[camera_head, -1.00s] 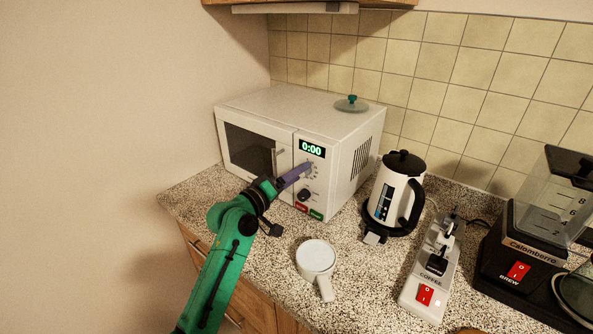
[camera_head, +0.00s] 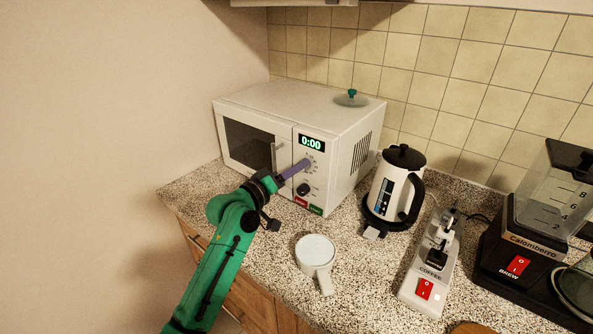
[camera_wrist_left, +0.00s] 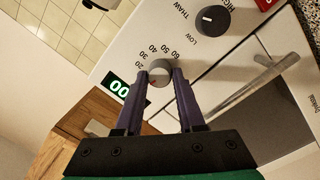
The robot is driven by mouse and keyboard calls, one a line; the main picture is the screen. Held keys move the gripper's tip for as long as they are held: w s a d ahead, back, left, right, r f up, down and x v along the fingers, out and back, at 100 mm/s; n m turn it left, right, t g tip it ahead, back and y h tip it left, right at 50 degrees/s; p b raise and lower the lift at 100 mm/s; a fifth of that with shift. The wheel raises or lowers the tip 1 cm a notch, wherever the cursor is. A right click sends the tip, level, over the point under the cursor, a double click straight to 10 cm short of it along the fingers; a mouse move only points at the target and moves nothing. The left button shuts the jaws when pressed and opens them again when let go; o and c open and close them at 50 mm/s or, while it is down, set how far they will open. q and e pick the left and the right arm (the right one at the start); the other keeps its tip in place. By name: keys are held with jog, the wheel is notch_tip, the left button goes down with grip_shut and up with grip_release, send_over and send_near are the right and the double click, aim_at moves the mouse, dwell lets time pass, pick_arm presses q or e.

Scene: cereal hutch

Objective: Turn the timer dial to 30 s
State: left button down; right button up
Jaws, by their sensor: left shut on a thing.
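The white microwave (camera_head: 290,115) stands at the back left of the counter, its door closed and its green display (camera_head: 311,143) reading 0:00. In the left wrist view the grey timer dial (camera_wrist_left: 159,74) sits between the two purple fingers of my left gripper (camera_wrist_left: 164,80), with numbers around it including 20, 30, 40, 50 and 60. My left gripper (camera_head: 301,166) is shut on the dial at the microwave's front panel; it hides the dial in the head view. The lower dark power knob (camera_head: 303,189) is free, and shows in the left wrist view (camera_wrist_left: 212,19). My right gripper is out of view.
A white mug (camera_head: 315,252) stands on the speckled counter in front of the microwave. A glass lid (camera_head: 351,98) lies on the microwave.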

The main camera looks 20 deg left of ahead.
pick_arm(q)
jog(key=shift+d+r+m+y+p, duration=0.15)
jog(key=shift+m+y, duration=0.2)
jog(key=shift+m, duration=3.5)
jog(key=shift+f+m+y+p, duration=0.15)
jog(key=shift+m+y, duration=0.2)
jog(key=shift+m, duration=3.5)
jog(key=shift+r, duration=0.1)
jog(key=c, duration=0.5)
grip_release()
jog(key=shift+s, duration=0.1)
